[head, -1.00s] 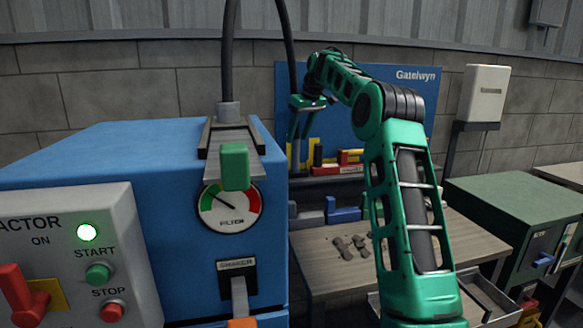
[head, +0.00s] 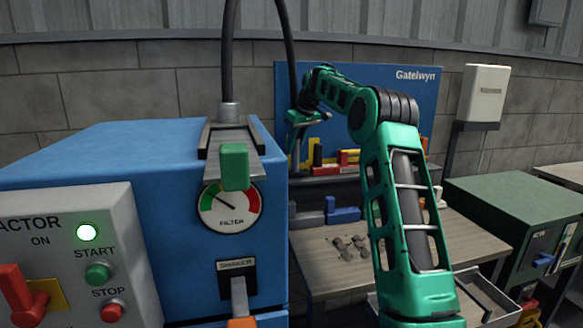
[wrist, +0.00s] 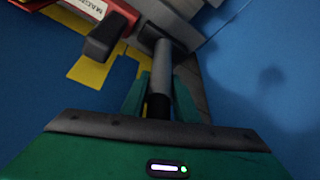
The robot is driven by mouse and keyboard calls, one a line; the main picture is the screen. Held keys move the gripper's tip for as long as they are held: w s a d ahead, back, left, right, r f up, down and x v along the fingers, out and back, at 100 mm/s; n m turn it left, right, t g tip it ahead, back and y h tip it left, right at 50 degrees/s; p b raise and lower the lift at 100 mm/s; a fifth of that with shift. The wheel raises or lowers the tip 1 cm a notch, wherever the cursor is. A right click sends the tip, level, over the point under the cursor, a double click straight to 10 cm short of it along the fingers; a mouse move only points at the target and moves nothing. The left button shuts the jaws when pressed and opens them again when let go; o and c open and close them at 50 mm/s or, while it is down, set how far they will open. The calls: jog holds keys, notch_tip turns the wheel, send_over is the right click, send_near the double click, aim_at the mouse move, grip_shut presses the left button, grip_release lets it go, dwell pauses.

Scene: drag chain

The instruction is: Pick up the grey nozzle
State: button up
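A grey nozzle (wrist: 163,65), a slim tube with a dark lower end, shows in the middle of the wrist view. My gripper (wrist: 161,85) has one green finger on each side of it, with the dark end lying between them. The fingers are very near the tube, but I cannot tell whether they press on it. In the head view my gripper (head: 297,148) hangs in front of the blue board (head: 415,102), just right of the blue machine. The nozzle cannot be made out there.
The blue machine (head: 110,150) stands close on the left, with black hoses above it. A red labelled block (wrist: 100,20) and yellow shapes are near the gripper in the wrist view. The bench (head: 460,243) below holds small grey pieces (head: 350,246) and a blue block (head: 343,214).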

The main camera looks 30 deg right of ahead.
jog(key=shift+r, duration=0.1)
grip_shut()
jog(key=shift+s+r, duration=0.15)
jog(key=shift+r, duration=3.3)
jog(key=s+a, duration=0.2)
jog(key=s, duration=0.7)
jog(key=s+a, duration=0.3)
jog(key=s, duration=0.7)
jog(key=shift+a, duration=0.25)
jog(key=shift+o, duration=1.4)
grip_release()
jog(key=shift+c, duration=0.3)
